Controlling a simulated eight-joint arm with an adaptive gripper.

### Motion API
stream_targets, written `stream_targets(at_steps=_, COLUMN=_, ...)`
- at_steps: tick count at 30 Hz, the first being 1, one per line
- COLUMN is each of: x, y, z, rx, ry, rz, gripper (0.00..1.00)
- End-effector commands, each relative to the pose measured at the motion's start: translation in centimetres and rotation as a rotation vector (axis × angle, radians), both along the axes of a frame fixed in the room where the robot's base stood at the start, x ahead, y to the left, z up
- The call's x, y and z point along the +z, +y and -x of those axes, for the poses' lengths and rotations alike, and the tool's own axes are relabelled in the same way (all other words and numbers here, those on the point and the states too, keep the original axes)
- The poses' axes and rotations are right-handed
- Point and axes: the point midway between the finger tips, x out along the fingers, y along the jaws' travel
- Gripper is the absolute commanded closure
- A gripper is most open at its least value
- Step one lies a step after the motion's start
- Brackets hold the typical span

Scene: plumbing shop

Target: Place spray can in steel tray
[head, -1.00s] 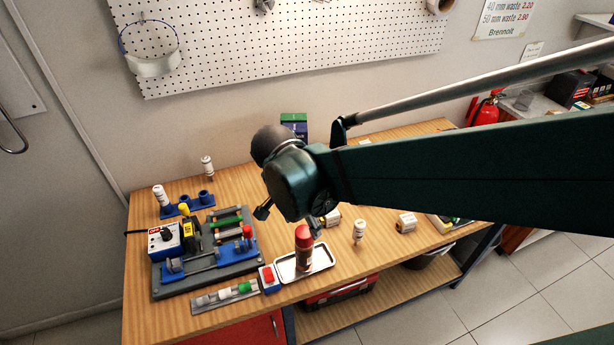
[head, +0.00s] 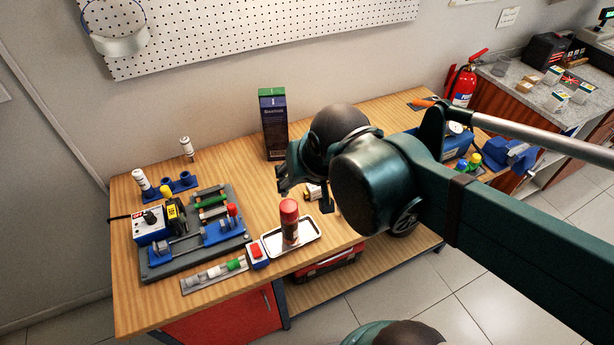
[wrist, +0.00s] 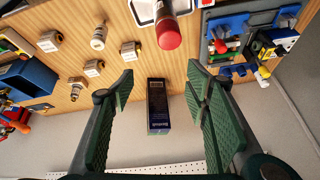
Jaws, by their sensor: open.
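The spray can (head: 289,224), dark with a red cap, stands upright in the steel tray (head: 312,236) at the front of the bench. The can (wrist: 168,30) also shows at the top of the wrist view, with part of the tray (wrist: 143,14) beside it. My gripper (head: 304,193) is open and empty. It is above the bench, behind the can and apart from it. In the wrist view its two fingers (wrist: 160,88) are spread wide, with a dark blue box (wrist: 157,105) seen between and beyond them.
The tall blue and green box (head: 273,125) stands at the back of the bench. A grey rack with blue fixtures (head: 190,255) is left of the tray. A red-button block (head: 257,256) adjoins the tray's left side. Several small fittings (wrist: 93,68) lie on the bench.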

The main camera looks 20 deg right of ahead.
Motion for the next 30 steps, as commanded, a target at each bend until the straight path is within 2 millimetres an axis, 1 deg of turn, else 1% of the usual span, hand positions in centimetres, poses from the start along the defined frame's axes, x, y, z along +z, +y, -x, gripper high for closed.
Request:
stream_targets(at_steps=1, x=0.3, y=-0.2, z=0.4, rx=0.034, ry=-0.019, rz=0.015, gripper=0.53)
stream_targets(at_steps=6, x=1.2, y=-0.5, z=0.8, rx=0.141, ry=-0.073, rz=0.067, gripper=0.53)
stream_targets(at_steps=15, x=1.9, y=-0.7, z=1.1, rx=0.206, ry=-0.109, rz=0.107, gripper=0.53)
stream_targets(at_steps=25, x=1.7, y=-0.7, z=1.1, rx=0.206, ry=-0.109, rz=0.107, gripper=0.53)
stream_targets(at_steps=30, x=0.7, y=-0.7, z=1.1, rx=0.205, ry=-0.108, rz=0.106, gripper=0.53)
